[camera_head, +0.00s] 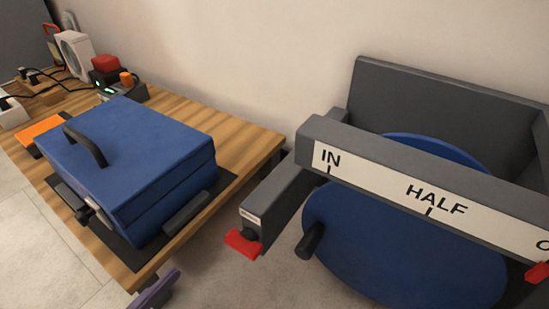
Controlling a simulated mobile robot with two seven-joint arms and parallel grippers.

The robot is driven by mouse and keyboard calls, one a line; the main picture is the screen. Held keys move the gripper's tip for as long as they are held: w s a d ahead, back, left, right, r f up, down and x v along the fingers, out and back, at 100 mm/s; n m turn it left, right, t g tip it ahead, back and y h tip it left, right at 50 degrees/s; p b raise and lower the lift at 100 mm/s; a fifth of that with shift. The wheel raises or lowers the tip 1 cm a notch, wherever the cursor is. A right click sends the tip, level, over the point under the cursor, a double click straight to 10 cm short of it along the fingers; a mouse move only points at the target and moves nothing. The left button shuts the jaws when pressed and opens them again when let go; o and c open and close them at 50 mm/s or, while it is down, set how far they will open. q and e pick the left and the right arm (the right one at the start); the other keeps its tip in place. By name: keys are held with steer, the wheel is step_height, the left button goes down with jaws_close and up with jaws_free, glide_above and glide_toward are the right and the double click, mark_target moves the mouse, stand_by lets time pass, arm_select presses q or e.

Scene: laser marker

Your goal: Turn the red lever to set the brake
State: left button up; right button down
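A red lever (243,243) sits at the front end of the dark grey left side arm of a machine frame. Its dark pivot is just above it, beside a small white label. A second red piece (537,272) shows at the right edge, partly cut off. A blue disc (390,245) with a dark handle (310,241) stands inside the frame. I cannot clearly make out either gripper, and nothing touches the red lever. A small purple piece (155,289) at the bottom edge is cut off; I cannot tell what it is.
A white scale (385,175) reading IN and HALF runs across the frame's crossbar. A wooden table (255,140) at left bears a blue lidded box (130,160), an orange pad (38,130) and small devices. A gap separates table and frame.

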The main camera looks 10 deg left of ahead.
mark_target(237, 250)
arm_select(q)
steer(key=b+x, duration=0.2)
steer(key=x, duration=0.6)
steer(key=shift+w+d, duration=0.2)
steer(key=shift+w, duration=0.15)
steer(key=shift+s, duration=0.1)
steer(key=c, duration=1.4)
